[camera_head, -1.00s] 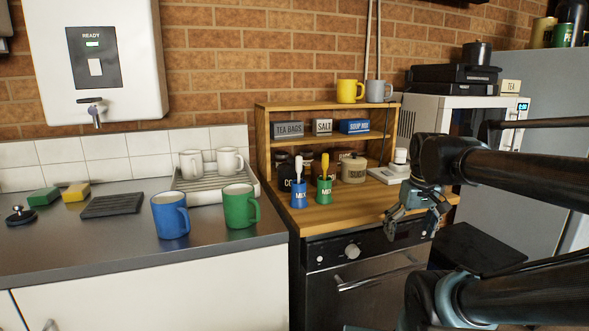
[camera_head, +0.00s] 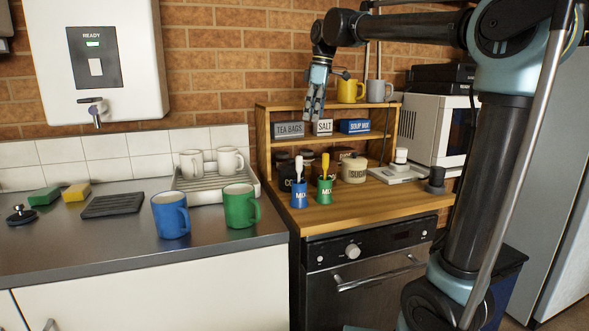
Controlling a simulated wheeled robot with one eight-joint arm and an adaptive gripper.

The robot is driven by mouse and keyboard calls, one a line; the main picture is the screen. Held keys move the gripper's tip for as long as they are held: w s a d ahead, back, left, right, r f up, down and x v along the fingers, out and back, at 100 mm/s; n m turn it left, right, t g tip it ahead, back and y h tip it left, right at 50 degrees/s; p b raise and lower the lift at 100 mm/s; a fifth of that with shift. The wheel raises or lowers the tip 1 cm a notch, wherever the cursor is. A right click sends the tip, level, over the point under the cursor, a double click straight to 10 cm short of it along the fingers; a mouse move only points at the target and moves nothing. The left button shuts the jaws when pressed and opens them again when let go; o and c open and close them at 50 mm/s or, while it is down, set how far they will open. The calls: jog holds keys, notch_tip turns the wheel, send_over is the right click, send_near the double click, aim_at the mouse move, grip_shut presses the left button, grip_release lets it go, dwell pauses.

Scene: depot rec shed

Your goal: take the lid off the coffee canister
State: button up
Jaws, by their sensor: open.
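The coffee canister (camera_head: 286,181) is a dark jar on the wooden counter under the shelf, with only "CO" of its label readable. It is partly hidden by the blue cup marked MIX (camera_head: 299,196), and its lid is hard to make out. My gripper (camera_head: 313,116) is open and empty. In the picture it hangs in front of the upper shelf, above and a little right of the canister, and it appears clear of everything.
A green MIX cup (camera_head: 324,192) and a sugar canister (camera_head: 354,169) stand close by. The wooden shelf (camera_head: 290,107) carries a yellow mug (camera_head: 349,91) and a grey mug (camera_head: 379,91). Labelled boxes sit on the level below. The front right of the wooden counter (camera_head: 390,205) is clear.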

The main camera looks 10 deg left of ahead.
jog(key=a+r+n, duration=0.1)
jog(key=a+r, duration=0.1)
jog(key=a, duration=0.2)
send_near(291, 163)
jog(key=shift+n, duration=0.3)
jog(key=f, duration=0.5)
jog(key=w+a+f, duration=0.1)
jog(key=f, duration=0.2)
jog(key=shift+w+a+f, duration=0.1)
jog(key=shift+f, duration=0.2)
jog(key=shift+c, duration=0.3)
jog(key=c, duration=1.4)
